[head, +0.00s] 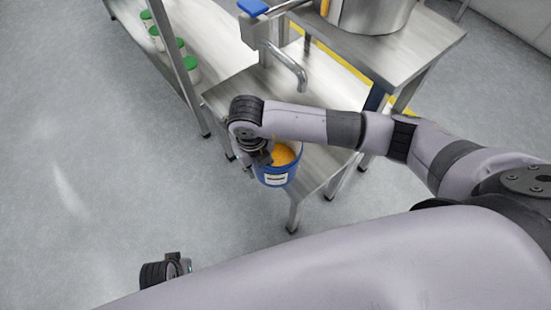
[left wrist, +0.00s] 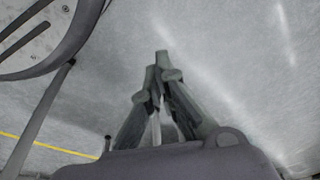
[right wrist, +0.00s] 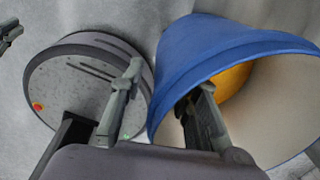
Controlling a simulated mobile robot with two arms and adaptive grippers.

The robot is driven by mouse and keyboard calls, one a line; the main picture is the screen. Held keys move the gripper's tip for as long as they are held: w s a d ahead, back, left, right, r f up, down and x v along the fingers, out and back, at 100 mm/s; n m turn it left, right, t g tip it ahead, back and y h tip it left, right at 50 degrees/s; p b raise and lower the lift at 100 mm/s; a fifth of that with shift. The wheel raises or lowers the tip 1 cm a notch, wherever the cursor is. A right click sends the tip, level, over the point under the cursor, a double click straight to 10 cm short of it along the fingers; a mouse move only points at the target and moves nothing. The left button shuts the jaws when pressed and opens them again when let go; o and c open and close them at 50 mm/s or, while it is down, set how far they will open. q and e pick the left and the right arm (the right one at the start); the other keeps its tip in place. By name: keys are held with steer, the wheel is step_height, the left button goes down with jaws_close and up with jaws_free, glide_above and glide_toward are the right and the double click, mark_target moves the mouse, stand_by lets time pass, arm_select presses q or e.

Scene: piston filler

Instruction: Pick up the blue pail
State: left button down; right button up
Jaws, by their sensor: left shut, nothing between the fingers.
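The blue pail (head: 276,176) has a white label and orange contents. In the head view it shows in front of the steel bench; I cannot tell whether it rests on it. In the right wrist view the pail (right wrist: 235,48) opens toward the camera, with its pale inside showing. My right gripper (head: 262,157) is at the pail's rim. Its fingers (right wrist: 170,82) are apart, one inside the pail and one outside, with the rim between them. My left gripper (left wrist: 160,68) is shut and empty, over bare floor, far from the pail.
The steel bench (head: 320,158) carries a nozzle pipe (head: 290,65) behind the pail. A higher steel table (head: 425,45) holds a large metal vessel (head: 372,14). A side table (head: 205,30) holds several white tubs with green lids (head: 180,45). The floor at left is clear.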

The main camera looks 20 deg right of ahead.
steer(key=shift+f, duration=0.85)
steer(key=shift+c, duration=0.2)
jaws_close()
steer(key=shift+r, duration=0.1)
